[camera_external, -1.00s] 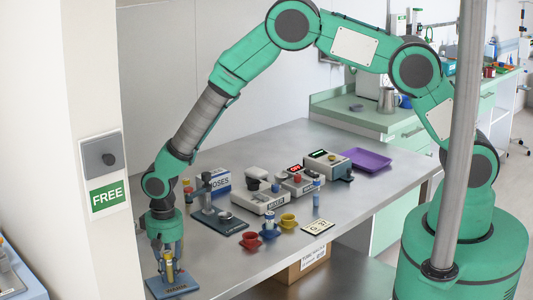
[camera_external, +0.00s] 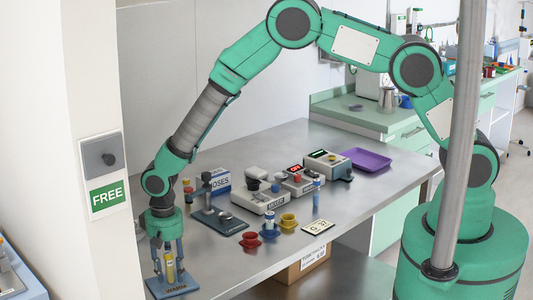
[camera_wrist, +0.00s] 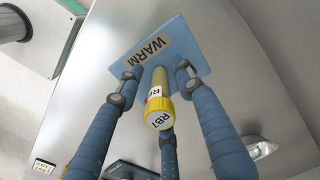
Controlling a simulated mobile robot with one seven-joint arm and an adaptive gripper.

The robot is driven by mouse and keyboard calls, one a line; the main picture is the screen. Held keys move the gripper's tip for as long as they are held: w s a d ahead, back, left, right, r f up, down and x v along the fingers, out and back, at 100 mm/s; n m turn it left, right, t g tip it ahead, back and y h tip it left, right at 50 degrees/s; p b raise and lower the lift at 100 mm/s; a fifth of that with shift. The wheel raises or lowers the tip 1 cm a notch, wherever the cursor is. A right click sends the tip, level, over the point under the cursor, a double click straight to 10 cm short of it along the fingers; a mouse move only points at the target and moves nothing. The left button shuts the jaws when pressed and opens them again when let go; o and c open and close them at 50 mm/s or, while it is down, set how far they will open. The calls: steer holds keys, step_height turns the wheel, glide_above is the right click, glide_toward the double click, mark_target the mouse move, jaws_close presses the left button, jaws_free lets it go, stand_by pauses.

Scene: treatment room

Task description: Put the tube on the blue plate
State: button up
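The tube (camera_external: 170,266) has a yellow cap marked RBT and stands on the blue plate (camera_external: 190,286), which is labelled WARM, at the table's near left corner. In the wrist view the tube's cap (camera_wrist: 158,114) faces me and its lower end meets the plate (camera_wrist: 192,43) beside the label. My gripper (camera_external: 168,258) points down over the plate. Its blue fingers (camera_wrist: 157,73) are spread around the tube, with gaps on the left and right. The third finger is partly behind the cap, so its contact cannot be judged.
A stand (camera_external: 222,222) is right of my gripper. Labelled devices (camera_external: 260,200) and a purple tray (camera_external: 366,159) are farther back. The wall post with the FREE sign (camera_external: 109,197) is close on the left.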

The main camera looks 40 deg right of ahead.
step_height(320, 180, up, 12)
steer(key=shift+f, duration=0.25)
stand_by(0.3)
stand_by(0.5)
steer(key=shift+d+r, duration=0.1)
steer(key=shift+r, duration=0.05)
steer(key=w+d+r+t, duration=0.1)
steer(key=d+r, duration=1.2)
steer(key=r, duration=0.5)
steer(key=s+d+r+t+y, duration=0.1)
steer(key=s+d+r, duration=0.2)
steer(key=d+r, duration=0.35)
steer(key=s+d+r+t, duration=0.1)
steer(key=s+d+r, duration=0.2)
steer(key=d+r, duration=0.4)
steer(key=s+d+r+t, duration=0.1)
steer(key=s+d+r, duration=0.6)
steer(key=s+d, duration=0.4)
steer(key=s+d+n+t+h, duration=0.1)
steer(key=s+d, duration=0.8)
steer(key=s, duration=0.4)
steer(key=shift+s+d+r+t, duration=0.15)
steer(key=shift+s+t, duration=0.1)
steer(key=shift+t, duration=0.05)
